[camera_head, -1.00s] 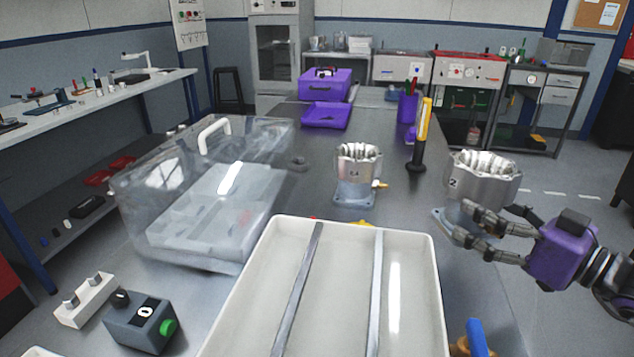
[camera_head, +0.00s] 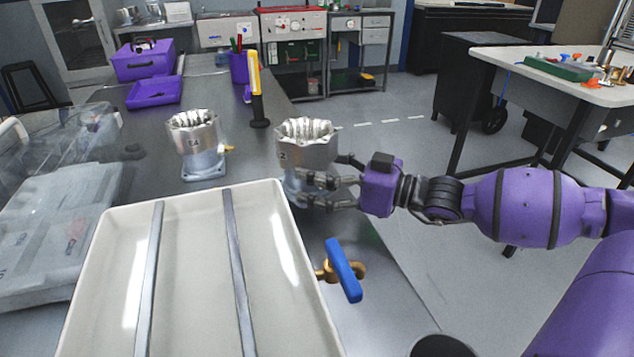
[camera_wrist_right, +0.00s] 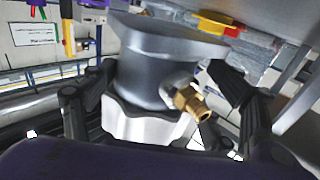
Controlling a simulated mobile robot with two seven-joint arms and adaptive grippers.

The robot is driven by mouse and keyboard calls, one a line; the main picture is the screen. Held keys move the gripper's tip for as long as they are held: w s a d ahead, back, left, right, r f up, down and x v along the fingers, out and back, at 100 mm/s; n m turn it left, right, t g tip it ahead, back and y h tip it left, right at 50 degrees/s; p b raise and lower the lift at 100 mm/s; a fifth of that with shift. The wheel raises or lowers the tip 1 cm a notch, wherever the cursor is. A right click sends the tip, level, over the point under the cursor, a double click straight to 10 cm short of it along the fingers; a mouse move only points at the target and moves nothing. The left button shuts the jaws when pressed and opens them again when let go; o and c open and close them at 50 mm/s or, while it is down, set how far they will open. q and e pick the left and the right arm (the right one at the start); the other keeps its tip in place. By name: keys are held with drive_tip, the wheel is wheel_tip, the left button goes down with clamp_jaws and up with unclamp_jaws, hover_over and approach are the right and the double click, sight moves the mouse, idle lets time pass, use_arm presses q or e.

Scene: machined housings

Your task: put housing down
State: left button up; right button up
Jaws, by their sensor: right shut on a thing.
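A grey metal housing with a scalloped silver top (camera_head: 307,148) is in my right gripper (camera_head: 322,190), near the table's right edge and past the white tray's far right corner. It looks about upright in the head view. The right fingers are shut around its lower body. The right wrist view shows the housing (camera_wrist_right: 150,75) between the fingers, with a brass fitting (camera_wrist_right: 188,101) on its side. The fingers partly hide its base, and I cannot tell if it touches the table. A second, similar housing (camera_head: 196,140) stands upright on the table to its left. My left gripper is not in view.
The white tray (camera_head: 185,196) with two metal strips fills the near table. A brass valve with a blue handle (camera_head: 343,270) is at its right. A yellow-handled tool (camera_head: 256,90) stands behind the housings. A clear case (camera_head: 60,200) is at left.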

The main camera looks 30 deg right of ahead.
wheel_tip(320, 180, down, 2)
drive_tip(key=shift+w+f, duration=0.1)
drive_tip(key=shift+f, duration=0.15)
drive_tip(key=shift+f+b, duration=0.2)
drive_tip(key=shift+b, duration=0.15)
drive_tip(key=o, duration=2.1)
drive_tip(key=shift+f, duration=0.1)
